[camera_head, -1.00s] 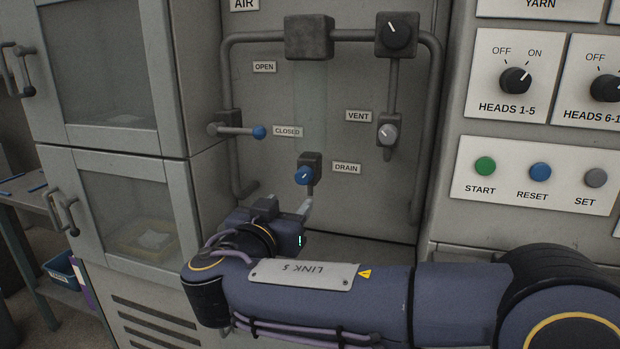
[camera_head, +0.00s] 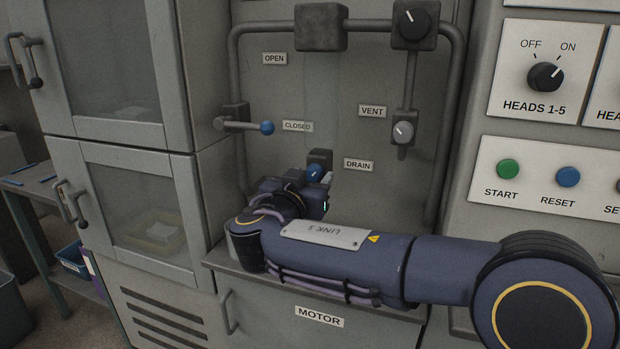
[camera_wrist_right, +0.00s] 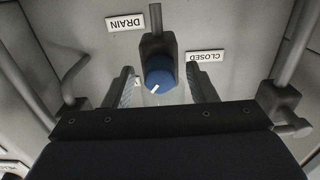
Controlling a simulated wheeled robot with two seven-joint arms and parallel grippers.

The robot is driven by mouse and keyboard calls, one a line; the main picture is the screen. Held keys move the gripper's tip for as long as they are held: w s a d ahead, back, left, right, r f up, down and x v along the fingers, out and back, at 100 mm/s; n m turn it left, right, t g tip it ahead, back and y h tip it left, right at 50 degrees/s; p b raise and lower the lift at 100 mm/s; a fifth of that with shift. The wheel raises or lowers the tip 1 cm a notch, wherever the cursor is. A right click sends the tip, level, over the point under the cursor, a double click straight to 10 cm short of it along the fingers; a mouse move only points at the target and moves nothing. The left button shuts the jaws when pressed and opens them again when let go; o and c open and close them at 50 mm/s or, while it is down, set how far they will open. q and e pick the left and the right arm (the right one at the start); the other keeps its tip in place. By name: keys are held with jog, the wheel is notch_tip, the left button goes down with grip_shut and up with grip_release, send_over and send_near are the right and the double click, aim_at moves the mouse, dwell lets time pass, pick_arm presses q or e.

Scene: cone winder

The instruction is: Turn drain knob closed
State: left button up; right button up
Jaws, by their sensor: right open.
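The blue drain knob (camera_head: 314,172) sits on a dark valve block beside the DRAIN label (camera_head: 358,165). In the right wrist view the knob (camera_wrist_right: 159,75) shows a white pointer line and lies between the tips of my right gripper (camera_wrist_right: 162,88). The two fingers stand apart on either side of the knob, with visible gaps. In the head view my right gripper (camera_head: 322,180) is just in front of and below the knob and hides part of it. My left gripper is not in view.
A blue-tipped lever (camera_head: 267,128) points right near the CLOSED label (camera_head: 297,126). The vent knob (camera_head: 403,132) is up and right of the drain knob. Pipes frame the panel. The START button (camera_head: 508,169) and RESET button (camera_head: 568,177) are on the right panel.

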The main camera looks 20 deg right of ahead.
jog(key=shift+c, duration=0.4)
jog(key=c, duration=0.9)
